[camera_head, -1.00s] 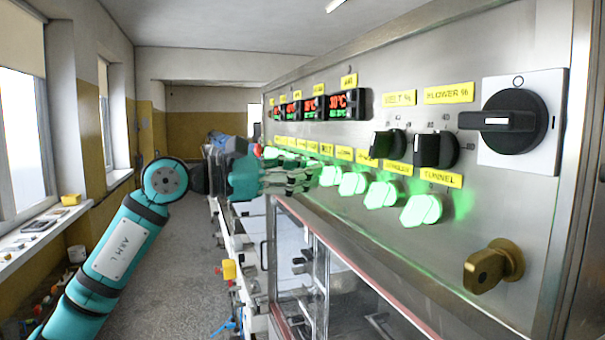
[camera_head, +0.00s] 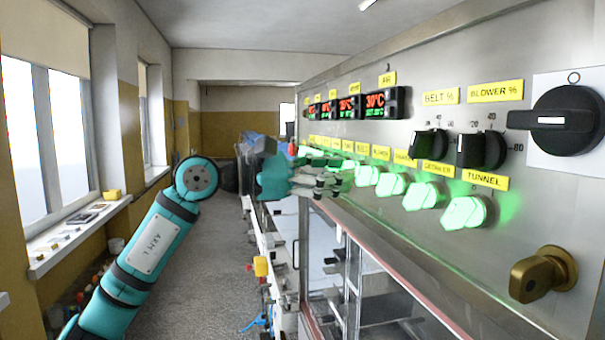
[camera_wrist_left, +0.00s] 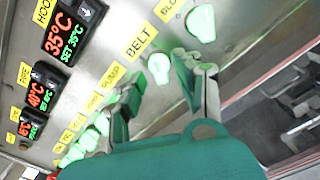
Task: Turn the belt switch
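The belt switch (camera_wrist_left: 158,68) is a small glowing green-white knob beside the yellow BELT label (camera_wrist_left: 138,42) in the left wrist view. My left gripper (camera_wrist_left: 160,72) is open there, with one finger on each side of the knob in the picture; whether either finger touches it I cannot tell. In the head view my left gripper (camera_head: 335,182) reaches along the panel toward the row of lit knobs, and its fingers cover part of that row. My right gripper is not in view.
The steel control panel (camera_head: 440,255) carries several lit green knobs, including the tunnel knob (camera_head: 465,212). Black dials (camera_head: 482,149) and temperature displays (camera_head: 376,103) sit above, with a brass handle (camera_head: 543,274) below. The glass-fronted housing lies under the gripper.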

